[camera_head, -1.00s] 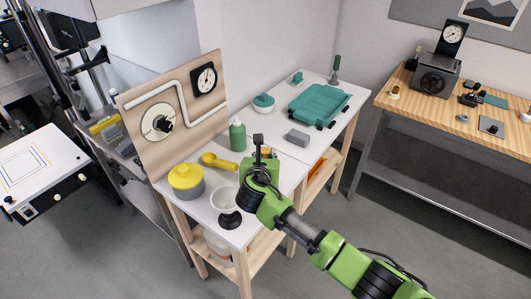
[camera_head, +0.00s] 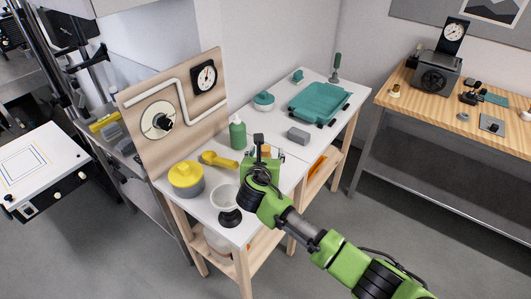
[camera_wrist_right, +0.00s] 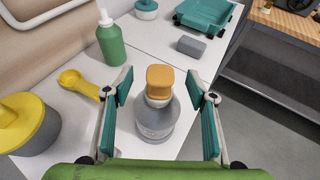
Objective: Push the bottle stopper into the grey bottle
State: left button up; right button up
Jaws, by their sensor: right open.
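The grey bottle (camera_wrist_right: 155,121) stands upright on the white table in the right wrist view. The orange stopper (camera_wrist_right: 160,77) sits at the top of its neck; how deep it sits I cannot tell. My right gripper (camera_wrist_right: 159,90) is open, with one teal-padded finger on each side of the bottle and stopper, apart from them. In the head view my right gripper (camera_head: 260,150) hangs over the table and hides most of the bottle; a bit of the orange stopper (camera_head: 267,150) shows beside it. My left gripper is not in view.
A green dispenser bottle (camera_wrist_right: 110,43), a yellow scoop (camera_wrist_right: 78,82) and a yellow-lidded grey pot (camera_wrist_right: 27,124) stand left of the bottle. A grey block (camera_wrist_right: 191,46) and a teal tray (camera_wrist_right: 207,15) lie beyond.

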aim_at(265, 154)
jog(key=shift+r, duration=0.2)
dwell(0.4)
jog(key=shift+s, duration=0.1)
jog(key=shift+p+v, duration=1)
jog(key=shift+p, duration=0.4)
jog(key=shift+s+a+r, duration=0.1)
jog(key=shift+s+r, duration=0.05)
jog(key=shift+s, duration=0.2)
jog(key=shift+s+a+r+p, duration=0.1)
jog(key=shift+s+r+p, duration=0.2)
jog(key=shift+s+p, duration=0.4)
jog(key=shift+s, duration=0.1)
jog(key=v, duration=1.2)
